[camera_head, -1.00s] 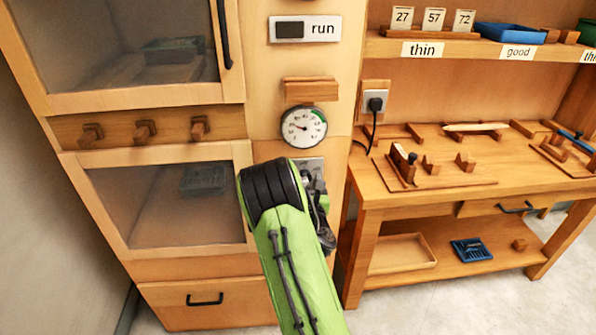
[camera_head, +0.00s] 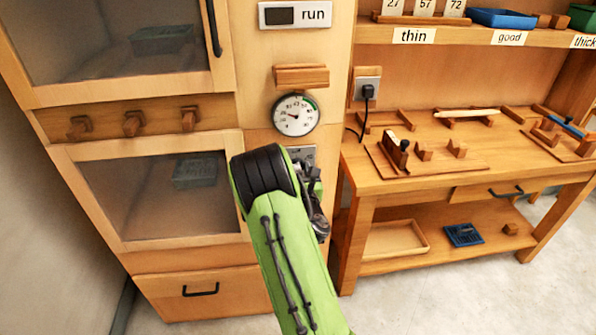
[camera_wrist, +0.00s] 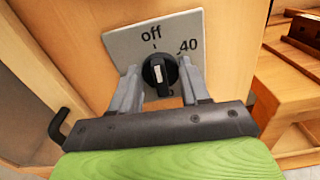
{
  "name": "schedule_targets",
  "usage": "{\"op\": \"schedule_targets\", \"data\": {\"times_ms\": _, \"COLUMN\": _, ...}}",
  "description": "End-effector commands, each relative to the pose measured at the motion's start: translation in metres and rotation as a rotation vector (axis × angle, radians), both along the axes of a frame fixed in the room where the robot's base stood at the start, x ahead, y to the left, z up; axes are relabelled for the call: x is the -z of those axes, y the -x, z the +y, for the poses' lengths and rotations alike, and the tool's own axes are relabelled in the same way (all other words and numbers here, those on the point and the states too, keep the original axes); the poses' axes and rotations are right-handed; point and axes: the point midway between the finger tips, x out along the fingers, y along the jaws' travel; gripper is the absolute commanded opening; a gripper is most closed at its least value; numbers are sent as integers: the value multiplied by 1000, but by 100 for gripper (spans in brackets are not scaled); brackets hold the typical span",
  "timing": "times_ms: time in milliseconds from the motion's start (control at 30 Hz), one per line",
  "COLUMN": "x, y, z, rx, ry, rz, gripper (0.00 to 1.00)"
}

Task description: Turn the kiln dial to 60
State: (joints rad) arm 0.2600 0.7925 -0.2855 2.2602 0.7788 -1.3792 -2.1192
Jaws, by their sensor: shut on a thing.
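The kiln dial (camera_wrist: 153,72) is a black round knob with a white mark, on a grey plate (camera_wrist: 122,48) lettered "off" and "40". My gripper (camera_wrist: 160,82) is shut on the knob, with one grey finger on each side. In the head view the plate's top edge (camera_head: 302,153) shows behind my green arm, which hides the knob. The round gauge (camera_head: 295,115) above has a dark needle; its reading is too small to tell.
A wooden block handle (camera_head: 300,76) and a "run" sign (camera_head: 295,15) are above the gauge. Kiln doors with glass (camera_head: 155,195) stand to the left. A workbench (camera_head: 375,185) with wooden fixtures stands close on the right. A cord hangs from a socket (camera_head: 367,88).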

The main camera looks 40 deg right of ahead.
Motion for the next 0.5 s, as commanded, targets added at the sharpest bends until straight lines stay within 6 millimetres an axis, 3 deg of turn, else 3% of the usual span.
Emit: {"op": "schedule_targets", "data": {"times_ms": 500, "x": 0, "y": 1, "z": -1, "rx": -1, "ry": -332, "rz": -228, "gripper": 15}}
